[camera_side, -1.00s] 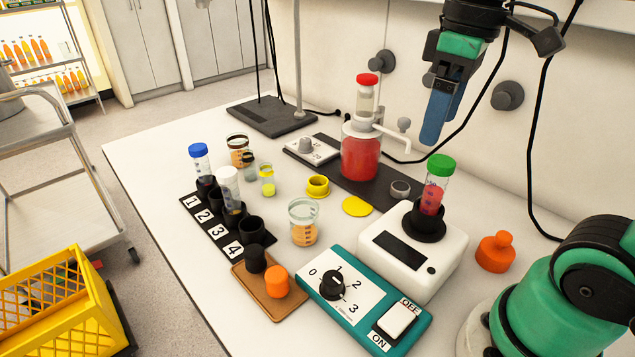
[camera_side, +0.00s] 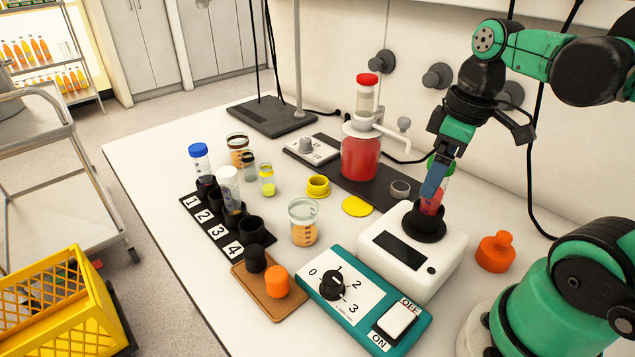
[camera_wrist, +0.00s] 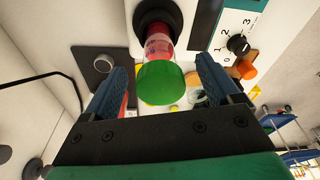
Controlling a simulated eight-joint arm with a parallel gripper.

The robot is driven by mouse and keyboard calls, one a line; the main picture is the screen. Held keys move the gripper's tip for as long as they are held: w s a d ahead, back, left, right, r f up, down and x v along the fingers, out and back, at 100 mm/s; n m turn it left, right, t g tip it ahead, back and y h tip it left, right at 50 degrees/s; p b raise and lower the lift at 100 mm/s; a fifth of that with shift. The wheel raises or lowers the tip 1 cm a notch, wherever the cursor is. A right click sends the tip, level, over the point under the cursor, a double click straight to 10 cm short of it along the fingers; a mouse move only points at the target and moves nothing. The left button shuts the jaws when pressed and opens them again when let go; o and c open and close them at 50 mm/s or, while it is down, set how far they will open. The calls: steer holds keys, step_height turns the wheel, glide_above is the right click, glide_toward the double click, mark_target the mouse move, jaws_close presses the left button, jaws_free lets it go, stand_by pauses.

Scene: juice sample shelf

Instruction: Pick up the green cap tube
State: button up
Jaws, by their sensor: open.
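The green cap tube (camera_side: 434,198) holds red liquid and stands upright in the black holder (camera_side: 424,226) on top of the white device (camera_side: 394,258). My gripper (camera_side: 432,185) is lowered over it, its blue finger hiding part of the tube and cap in the side view. In the wrist view the green cap (camera_wrist: 160,83) lies between the two blue fingers of my gripper (camera_wrist: 165,85), with a gap on each side. The gripper is open and does not hold the tube.
A teal control box (camera_side: 365,300) with a dial and switch stands in front of the white device. An orange bottle (camera_side: 495,252) is to its right. A red flask (camera_side: 361,150) stands behind left. A numbered rack (camera_side: 222,222) is farther left.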

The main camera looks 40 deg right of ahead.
steer(key=shift+f, duration=0.55)
jaws_close()
steer(key=shift+r, duration=0.15)
